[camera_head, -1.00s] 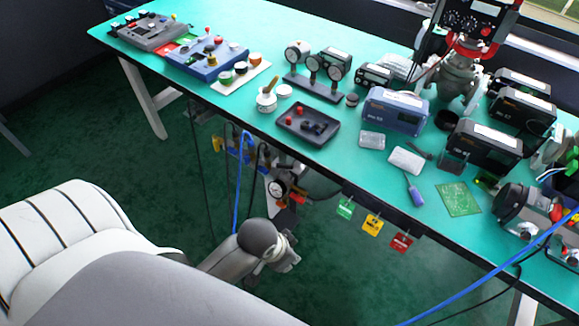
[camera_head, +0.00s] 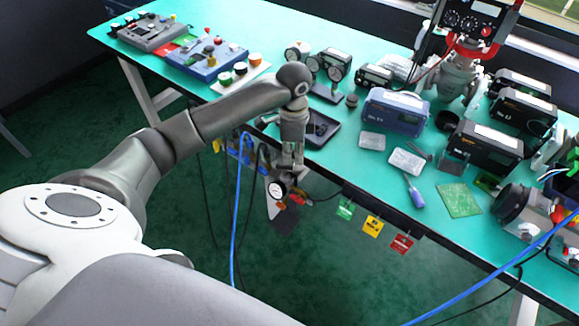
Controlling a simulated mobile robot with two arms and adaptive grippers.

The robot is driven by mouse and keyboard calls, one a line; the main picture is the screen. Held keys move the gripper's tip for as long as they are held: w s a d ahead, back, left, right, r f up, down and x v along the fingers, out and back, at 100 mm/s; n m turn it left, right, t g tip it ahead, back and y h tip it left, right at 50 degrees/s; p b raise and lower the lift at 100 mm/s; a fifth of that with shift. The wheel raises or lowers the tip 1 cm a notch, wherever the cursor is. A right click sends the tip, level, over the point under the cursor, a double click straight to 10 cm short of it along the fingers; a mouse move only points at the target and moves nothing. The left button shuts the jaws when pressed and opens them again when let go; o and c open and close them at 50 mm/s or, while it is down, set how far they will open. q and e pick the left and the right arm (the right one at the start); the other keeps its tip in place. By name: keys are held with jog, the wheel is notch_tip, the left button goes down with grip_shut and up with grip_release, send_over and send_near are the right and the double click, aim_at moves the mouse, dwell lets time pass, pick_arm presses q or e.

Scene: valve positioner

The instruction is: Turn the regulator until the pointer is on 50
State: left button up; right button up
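A small round gauge (camera_head: 277,189) with a white face hangs below the front edge of the table. Red and orange parts show beside it. Its pointer and numbers are too small to read. The regulator itself is mostly hidden behind my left gripper. My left gripper (camera_head: 290,173) points down in front of the table's front edge, just above and beside the gauge. Whether its fingers are open or shut, or touch anything, cannot be made out. My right gripper is not in view.
The green table (camera_head: 340,165) holds a dark tray (camera_head: 324,128), partly behind my arm, a blue instrument box (camera_head: 396,111) and a green circuit board (camera_head: 459,200). Blue and black cables hang below the edge, with green, yellow and red tags (camera_head: 372,224) to the right.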

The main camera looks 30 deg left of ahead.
aim_at(289, 166)
pick_arm(q)
jog(key=shift+w+a+r, duration=0.25)
jog(key=shift+a+r, duration=0.15)
jog(key=shift+a, duration=0.1)
jog(key=shift+w+a+r, duration=0.2)
jog(key=shift+a+r, duration=0.2)
jog(key=shift+a, duration=0.05)
notch_tip(289, 166, down, 11)
jog(key=shift+r, duration=0.15)
grip_shut()
